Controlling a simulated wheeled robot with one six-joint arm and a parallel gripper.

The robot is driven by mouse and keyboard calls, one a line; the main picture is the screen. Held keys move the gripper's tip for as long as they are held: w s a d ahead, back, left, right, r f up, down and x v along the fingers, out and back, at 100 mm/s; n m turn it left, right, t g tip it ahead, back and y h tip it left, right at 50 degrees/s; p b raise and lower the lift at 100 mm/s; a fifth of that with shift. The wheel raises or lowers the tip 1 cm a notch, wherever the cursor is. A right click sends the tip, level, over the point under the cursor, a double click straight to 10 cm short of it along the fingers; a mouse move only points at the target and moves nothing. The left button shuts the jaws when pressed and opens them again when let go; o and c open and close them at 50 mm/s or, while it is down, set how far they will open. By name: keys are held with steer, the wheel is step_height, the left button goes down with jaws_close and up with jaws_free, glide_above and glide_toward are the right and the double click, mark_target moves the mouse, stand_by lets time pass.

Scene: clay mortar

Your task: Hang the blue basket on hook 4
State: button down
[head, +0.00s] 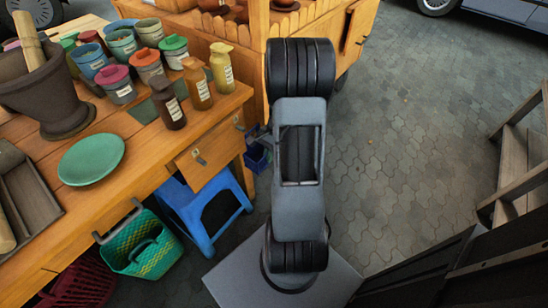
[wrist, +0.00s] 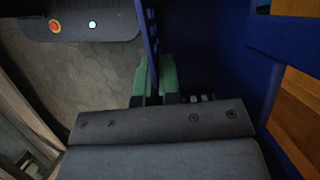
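The blue basket (head: 258,157) shows in the head view as a small dark blue piece between the bench's right end and my arm, which hides much of it. In the wrist view its blue wall (wrist: 151,45) runs between the two green-tipped fingers of my gripper (wrist: 154,78). The fingers sit close on either side of this wall and appear shut on it. More blue surface fills the right of that view.
A blue stool (head: 207,215) stands under the bench (head: 218,108), near a green basket (head: 143,250) at its front. Jars, a mortar (head: 45,95) and a green plate (head: 91,159) are on top. Wooden steps (head: 515,160) stand at right; paving between is clear.

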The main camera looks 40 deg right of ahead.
mark_target(256, 148)
steer(key=shift+w+a+f+b, duration=0.1)
steer(key=shift+w+a+b, duration=0.1)
steer(key=shift+w, duration=0.65)
steer(key=shift+w+a+f+b, duration=0.1)
steer(key=shift+w+b, duration=0.1)
steer(key=shift+w, duration=0.7)
steer(key=shift+w+a+b, duration=0.15)
steer(key=shift+w+b, duration=0.05)
steer(key=shift+w, duration=0.65)
steer(key=shift+w+a+f, duration=0.1)
steer(key=shift+w+f, duration=0.25)
steer(key=shift+w, duration=0.15)
steer(key=c, duration=1.2)
jaws_free()
steer(key=shift+c, duration=0.2)
